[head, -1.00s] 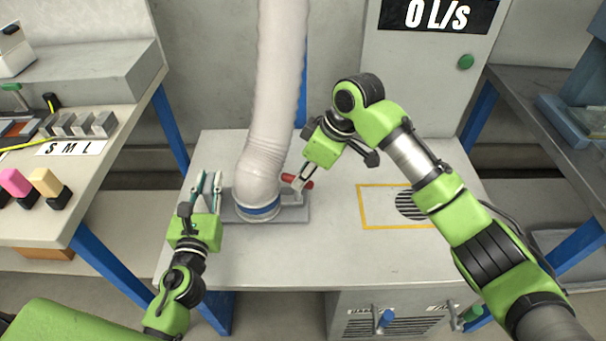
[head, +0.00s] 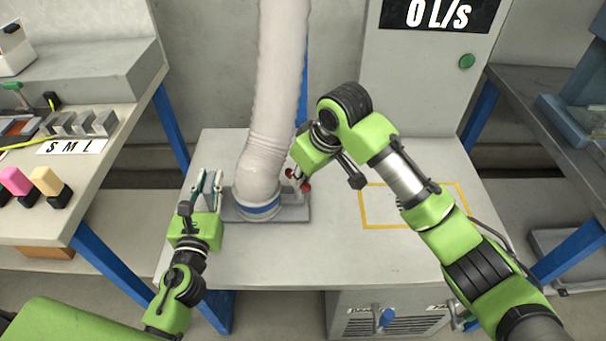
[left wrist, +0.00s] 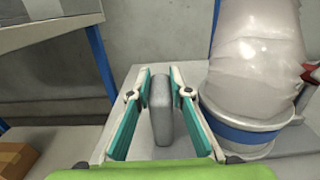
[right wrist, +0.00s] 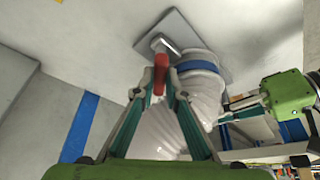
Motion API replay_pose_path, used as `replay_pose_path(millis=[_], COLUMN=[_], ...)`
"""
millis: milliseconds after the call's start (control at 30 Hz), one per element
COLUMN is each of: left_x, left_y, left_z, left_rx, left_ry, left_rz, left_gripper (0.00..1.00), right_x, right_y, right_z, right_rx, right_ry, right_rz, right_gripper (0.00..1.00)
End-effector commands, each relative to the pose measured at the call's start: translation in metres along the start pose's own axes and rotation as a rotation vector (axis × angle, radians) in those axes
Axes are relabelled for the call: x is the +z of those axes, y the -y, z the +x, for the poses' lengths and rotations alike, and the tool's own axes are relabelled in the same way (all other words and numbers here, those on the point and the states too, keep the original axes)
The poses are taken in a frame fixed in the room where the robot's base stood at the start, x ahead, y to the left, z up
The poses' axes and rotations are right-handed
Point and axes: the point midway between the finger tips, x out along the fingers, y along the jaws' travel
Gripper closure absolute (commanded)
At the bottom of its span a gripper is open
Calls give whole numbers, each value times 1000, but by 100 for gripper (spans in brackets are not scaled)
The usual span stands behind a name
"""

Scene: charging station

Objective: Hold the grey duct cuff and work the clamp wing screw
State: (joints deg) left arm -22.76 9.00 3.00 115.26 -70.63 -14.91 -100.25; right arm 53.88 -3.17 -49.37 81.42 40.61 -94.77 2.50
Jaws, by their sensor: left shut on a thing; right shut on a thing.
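The pale duct (head: 262,150) comes down to a collar with a blue band (head: 260,210) on a grey plate (head: 298,214). My left gripper (head: 208,190) is left of the collar. In the left wrist view its fingers (left wrist: 161,105) are either side of an upright grey tab (left wrist: 161,118), which I take as part of the grey duct cuff. My right gripper (head: 303,176) is at the collar's right side, shut on the red wing screw (head: 306,187). The red wing screw also shows between its fingertips in the right wrist view (right wrist: 160,75).
The bench top (head: 300,255) is clear in front of the plate. A yellow outlined square (head: 385,226) lies to the right, partly behind my right arm. A cabinet with a "0 L/s" display (head: 436,13) stands behind. A side table (head: 105,165) is at left.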

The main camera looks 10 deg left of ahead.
Motion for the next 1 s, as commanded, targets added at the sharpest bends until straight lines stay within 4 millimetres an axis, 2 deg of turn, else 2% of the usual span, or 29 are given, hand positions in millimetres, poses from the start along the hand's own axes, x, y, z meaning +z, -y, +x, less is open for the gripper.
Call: replay_pose_path(millis=[500, 1000], left_x=[0, 0], left_y=[0, 1], left_z=[0, 0], left_rx=[-1, -1], left_ry=[-1, -1], left_rz=[0, 0], left_gripper=[100, 100], right_x=[-3, -4], right_y=[8, 9], right_z=[0, 1], right_rx=[172, 251], right_ry=[-3, -3], right_rz=[421, 610], right_gripper=[100, 100])
